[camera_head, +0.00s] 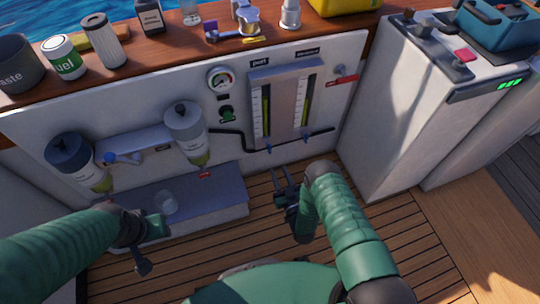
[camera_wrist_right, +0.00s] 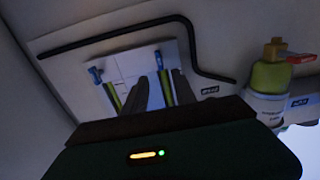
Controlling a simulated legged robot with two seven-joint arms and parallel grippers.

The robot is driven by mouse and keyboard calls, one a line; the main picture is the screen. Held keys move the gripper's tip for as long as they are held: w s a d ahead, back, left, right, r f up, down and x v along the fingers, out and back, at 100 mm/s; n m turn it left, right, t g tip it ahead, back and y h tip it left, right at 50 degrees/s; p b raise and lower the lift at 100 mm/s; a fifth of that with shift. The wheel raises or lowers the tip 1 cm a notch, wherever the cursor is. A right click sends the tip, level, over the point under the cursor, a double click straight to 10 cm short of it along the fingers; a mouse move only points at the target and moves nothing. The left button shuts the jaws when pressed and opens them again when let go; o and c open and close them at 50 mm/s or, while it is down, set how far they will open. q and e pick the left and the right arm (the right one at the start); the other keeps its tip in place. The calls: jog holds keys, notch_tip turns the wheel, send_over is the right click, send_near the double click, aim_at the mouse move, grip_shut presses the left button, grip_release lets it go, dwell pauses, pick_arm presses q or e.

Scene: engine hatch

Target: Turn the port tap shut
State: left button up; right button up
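The port tap (camera_head: 268,148) is a small blue lever at the foot of the left gauge tube, below the "port" label (camera_head: 260,62). A similar blue tap (camera_head: 305,137) sits under the right tube. In the right wrist view, which looks upside down, the port tap (camera_wrist_right: 158,61) shows near my fingertips and the other blue tap (camera_wrist_right: 95,75) lies left of it. My right gripper (camera_head: 281,176) is open and empty, below the port tap and apart from it. My left gripper (camera_head: 151,250) is low at the left; its opening is unclear.
The black pipe (camera_head: 231,131) runs along the wall to the taps. Filters (camera_head: 186,130) and a grey step (camera_head: 225,197) with a clear cup (camera_head: 165,203) are left. A red-handled valve (camera_head: 342,80) and white cabinet (camera_head: 400,110) are right. Floor below the taps is clear.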

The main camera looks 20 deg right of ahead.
aim_at(270, 150)
jog(key=w+b, duration=0.3)
jog(key=w, duration=0.6)
jog(key=shift+w+a+f, duration=0.1)
jog(key=shift+f, duration=0.05)
jog(key=shift+w+b, duration=0.3)
jog(key=shift+w, duration=0.05)
grip_shut()
